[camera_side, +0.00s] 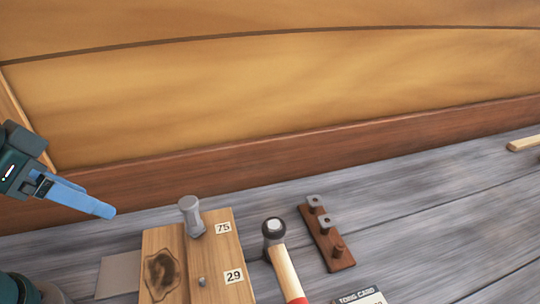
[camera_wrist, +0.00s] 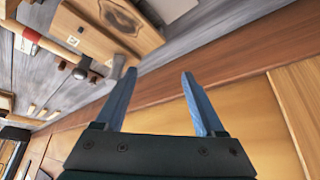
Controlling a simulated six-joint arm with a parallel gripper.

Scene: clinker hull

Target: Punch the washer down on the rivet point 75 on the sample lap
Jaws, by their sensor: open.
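The sample lap (camera_side: 220,262) is a wooden block with labels 75 and 29 and a dark scorched patch. A grey metal punch (camera_side: 191,215) stands beside label 75 (camera_side: 223,228), over where that rivet point would be. It hides that point, and I cannot see a washer under it. A small rivet point (camera_side: 201,282) shows by label 29. My gripper (camera_side: 106,210) is left of the block and above the floor, apart from the punch. In the wrist view my gripper (camera_wrist: 158,80) has its blue fingers spread with nothing between them; the lap (camera_wrist: 112,32) is beyond them.
A hammer (camera_side: 285,268) lies right of the block. A dark wooden rack (camera_side: 325,245) with pegs and small square metal pieces stands beyond it. A card (camera_side: 360,297) is at the front and a grey plate (camera_side: 120,275) left of the block. The plank hull wall (camera_side: 260,100) rises behind.

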